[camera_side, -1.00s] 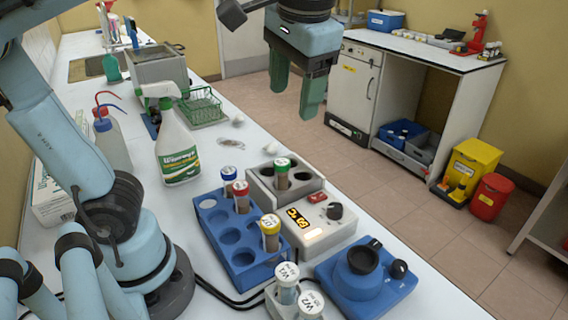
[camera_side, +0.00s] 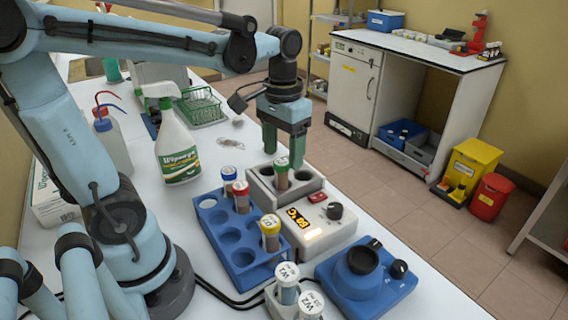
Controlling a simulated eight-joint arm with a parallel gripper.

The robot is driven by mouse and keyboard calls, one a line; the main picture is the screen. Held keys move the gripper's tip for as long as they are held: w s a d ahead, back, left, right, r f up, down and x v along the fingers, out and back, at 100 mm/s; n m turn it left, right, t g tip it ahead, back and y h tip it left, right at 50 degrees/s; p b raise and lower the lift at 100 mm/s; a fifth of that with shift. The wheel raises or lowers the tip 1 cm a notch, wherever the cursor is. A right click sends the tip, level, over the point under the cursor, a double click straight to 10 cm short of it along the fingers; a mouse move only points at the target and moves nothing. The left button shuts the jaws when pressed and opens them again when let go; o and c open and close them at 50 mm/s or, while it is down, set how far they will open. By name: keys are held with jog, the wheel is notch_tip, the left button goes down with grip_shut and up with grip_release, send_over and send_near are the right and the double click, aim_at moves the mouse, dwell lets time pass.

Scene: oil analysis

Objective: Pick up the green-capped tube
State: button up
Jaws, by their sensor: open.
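The green-capped tube (camera_side: 281,174) stands upright in a hole of the grey heater block (camera_side: 262,192), which has an orange display and a black knob. My gripper (camera_side: 283,160) points down just above and behind the tube. Its two green fingers are apart, with nothing seen between them.
A blue rack (camera_side: 238,258) holds blue-, red- and yellow-capped tubes. A blue mixer (camera_side: 366,282) and white-capped vials (camera_side: 287,283) stand in front. A spray bottle (camera_side: 176,145) and a green wire basket (camera_side: 201,106) stand at the left and back.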

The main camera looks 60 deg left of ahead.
aim_at(282, 161)
jog(key=shift+w+a+f, duration=0.1)
jog(key=shift+a+f, duration=0.1)
jog(key=shift+f, duration=1.35)
jog(key=shift+a+f, duration=0.2)
jog(key=shift+f, duration=1.35)
grip_shut()
jog(key=shift+r, duration=0.15)
jog(key=shift+r, duration=4.9)
